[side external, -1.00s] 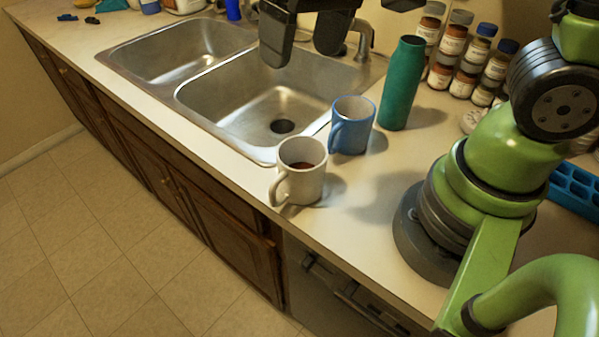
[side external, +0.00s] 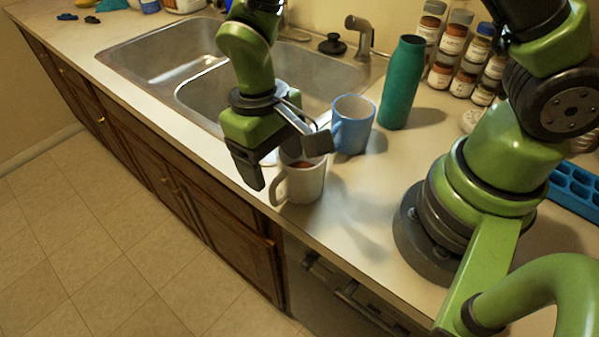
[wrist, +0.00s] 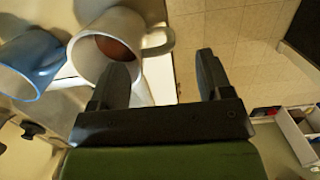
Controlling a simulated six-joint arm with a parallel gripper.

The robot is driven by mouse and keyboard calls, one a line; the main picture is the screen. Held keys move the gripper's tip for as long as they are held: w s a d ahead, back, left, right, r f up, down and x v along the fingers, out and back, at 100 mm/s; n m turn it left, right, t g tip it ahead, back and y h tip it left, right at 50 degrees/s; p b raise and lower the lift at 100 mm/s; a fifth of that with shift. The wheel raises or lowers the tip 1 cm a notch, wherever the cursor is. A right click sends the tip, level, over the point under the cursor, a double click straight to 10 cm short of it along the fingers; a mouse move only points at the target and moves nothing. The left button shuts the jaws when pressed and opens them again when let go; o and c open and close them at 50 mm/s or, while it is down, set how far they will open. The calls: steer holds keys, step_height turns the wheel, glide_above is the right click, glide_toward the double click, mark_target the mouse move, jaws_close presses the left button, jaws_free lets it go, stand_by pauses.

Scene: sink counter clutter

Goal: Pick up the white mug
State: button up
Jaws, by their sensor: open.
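The white mug (side external: 303,184) stands upright near the counter's front edge, its handle toward the front left and brown contents inside. It also shows in the wrist view (wrist: 98,62), beyond my left finger, with its handle reaching toward the space between the fingertips. My gripper (side external: 288,166) is open and empty, its two dark fingers apart. In the side view one finger hangs left of the mug and the other overlaps the mug's rim; whether it touches cannot be told. Part of the mug's rim is hidden by that finger.
A blue mug (side external: 353,127) stands close behind the white mug, and a green bottle (side external: 401,85) is beyond it. The double sink (side external: 170,55) lies behind my gripper. Spice jars (side external: 462,62) stand at the back right. The counter right of the white mug is clear.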

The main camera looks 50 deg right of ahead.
mark_target(276, 177)
step_height(276, 177, down, 3)
steer(key=shift+s+d+f, duration=0.1)
steer(key=shift+s+f, duration=0.05)
steer(key=shift+f, duration=0.05)
steer(key=shift+c, duration=0.4)
steer(key=c, duration=1.1)
